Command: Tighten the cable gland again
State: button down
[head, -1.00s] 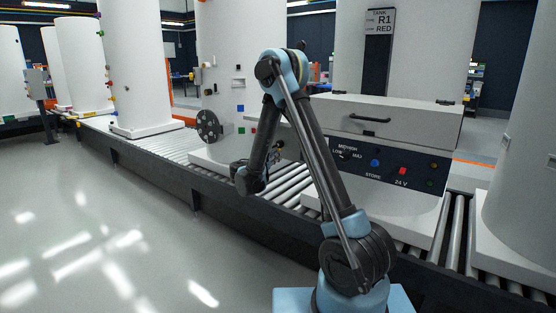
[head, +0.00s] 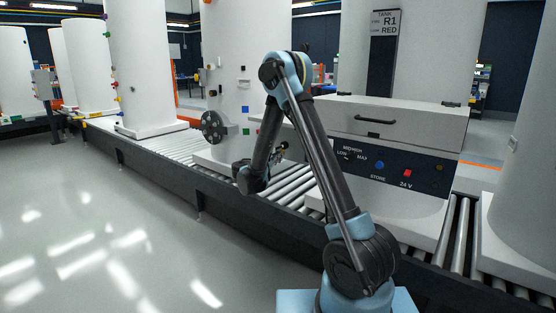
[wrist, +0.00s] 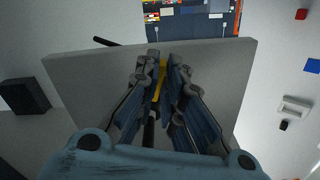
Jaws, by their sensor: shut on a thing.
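In the wrist view my gripper (wrist: 162,65) has its two fingers close together in front of a grey panel (wrist: 90,80). A narrow yellow strip and a black, cable-like piece (wrist: 149,130) show between the fingers. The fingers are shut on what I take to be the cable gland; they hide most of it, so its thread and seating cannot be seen. In the head view my gripper (head: 282,153) is small and partly behind my arm, at the left of the white cabinet (head: 400,120) with the dark control panel (head: 385,166).
The cabinet stands on a roller conveyor (head: 290,186). A white tank with a grey flanged disc (head: 213,127) stands to its left, and another white tank (head: 525,170) is close on the right. The floor (head: 110,240) at the front left is clear.

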jog(key=c, duration=1.7)
grip_release()
jog(key=shift+a, duration=0.1)
jog(key=v, duration=1.1)
jog(key=shift+s+a+f, duration=0.1)
jog(key=shift+s+a, duration=0.15)
jog(key=shift+s, duration=0.05)
